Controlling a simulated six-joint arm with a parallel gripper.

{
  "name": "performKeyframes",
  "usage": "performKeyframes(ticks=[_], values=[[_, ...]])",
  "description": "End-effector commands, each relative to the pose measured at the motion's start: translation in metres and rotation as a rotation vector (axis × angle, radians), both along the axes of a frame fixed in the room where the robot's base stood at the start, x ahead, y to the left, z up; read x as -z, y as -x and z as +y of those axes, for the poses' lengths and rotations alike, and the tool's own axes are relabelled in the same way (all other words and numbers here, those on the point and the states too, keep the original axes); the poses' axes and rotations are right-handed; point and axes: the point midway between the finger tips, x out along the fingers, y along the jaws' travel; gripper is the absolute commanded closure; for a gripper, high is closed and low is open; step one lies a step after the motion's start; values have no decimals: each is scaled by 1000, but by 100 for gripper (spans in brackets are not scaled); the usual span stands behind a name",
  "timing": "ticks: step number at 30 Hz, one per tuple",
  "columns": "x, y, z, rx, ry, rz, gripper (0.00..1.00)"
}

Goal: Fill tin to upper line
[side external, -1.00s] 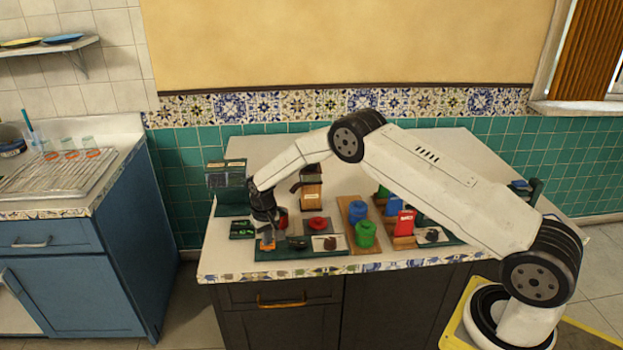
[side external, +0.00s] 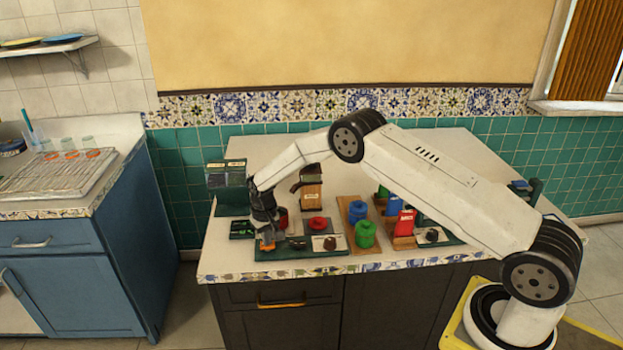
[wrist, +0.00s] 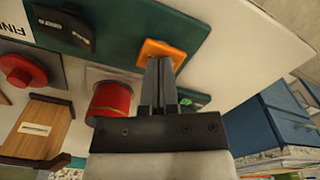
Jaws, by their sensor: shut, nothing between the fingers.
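My gripper (side external: 267,236) points down at the front left of the counter, its fingers together and empty. In the wrist view the fingertips (wrist: 160,66) lie over the edge of an orange square piece (wrist: 158,48) on a green board; I cannot tell if they touch it. A red tin (wrist: 110,100) stands just beside the fingers; in the side view it is partly hidden behind my gripper (side external: 283,222). Its inside and any fill line cannot be made out. A red round lid or knob (wrist: 22,72) lies farther left, also in the side view (side external: 317,223).
The green board (side external: 282,254) runs along the counter's front. A black labelled block (wrist: 62,30) lies on it.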

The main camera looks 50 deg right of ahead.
Motion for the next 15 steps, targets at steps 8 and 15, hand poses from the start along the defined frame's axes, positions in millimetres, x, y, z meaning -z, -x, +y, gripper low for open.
performKeyframes(ticks=[8, 15], values=[[-8, 0, 0, 0, 0, 0, 100], [-27, 0, 0, 0, 0, -1, 100]])
